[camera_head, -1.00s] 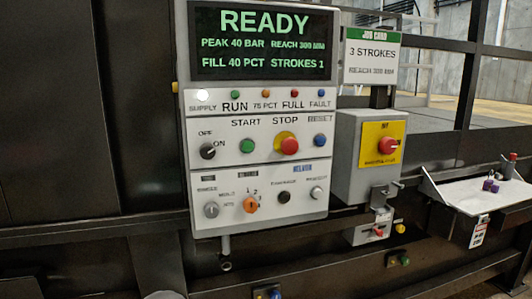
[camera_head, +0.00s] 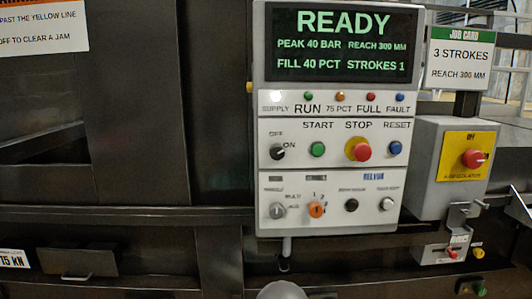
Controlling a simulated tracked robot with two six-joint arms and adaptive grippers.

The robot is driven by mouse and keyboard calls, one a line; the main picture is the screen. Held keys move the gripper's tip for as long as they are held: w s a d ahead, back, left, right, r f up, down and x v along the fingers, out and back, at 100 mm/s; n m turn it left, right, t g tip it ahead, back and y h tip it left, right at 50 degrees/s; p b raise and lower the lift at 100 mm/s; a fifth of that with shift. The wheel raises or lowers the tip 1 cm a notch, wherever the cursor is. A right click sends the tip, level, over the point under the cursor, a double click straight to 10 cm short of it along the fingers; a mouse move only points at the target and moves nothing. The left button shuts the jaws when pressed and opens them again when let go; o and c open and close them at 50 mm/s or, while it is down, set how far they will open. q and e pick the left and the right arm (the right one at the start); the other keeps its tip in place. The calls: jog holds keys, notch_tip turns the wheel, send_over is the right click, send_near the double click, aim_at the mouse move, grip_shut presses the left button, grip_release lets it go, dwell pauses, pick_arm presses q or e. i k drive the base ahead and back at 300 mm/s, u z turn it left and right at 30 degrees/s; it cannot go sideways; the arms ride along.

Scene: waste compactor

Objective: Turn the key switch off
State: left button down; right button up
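The key switch (camera_head: 277,152) is a small black round switch at the left of the control panel's button row. OFF is printed above it and ON to its upper right. A light mark on it seems to point toward ON, but it is too small to be sure. The control panel (camera_head: 328,176) is white and upright, right of the picture's middle. Its display (camera_head: 345,43) reads READY, with STROKES 1. Neither of my grippers is in view, and nothing touches the switch.
Beside the switch are the green START button (camera_head: 317,149), red STOP button (camera_head: 358,149) and blue RESET button (camera_head: 396,148). Below are a grey selector (camera_head: 277,211) and an orange selector (camera_head: 316,210). A red isolator knob (camera_head: 473,158) is on the right. Dark machine walls fill the left.

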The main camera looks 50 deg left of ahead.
aim_at(277, 151)
jog(key=u, duration=0.2)
jog(key=k, duration=1.25)
jog(key=u, duration=1.5)
jog(key=i, duration=1)
jog(key=z, duration=0.1)
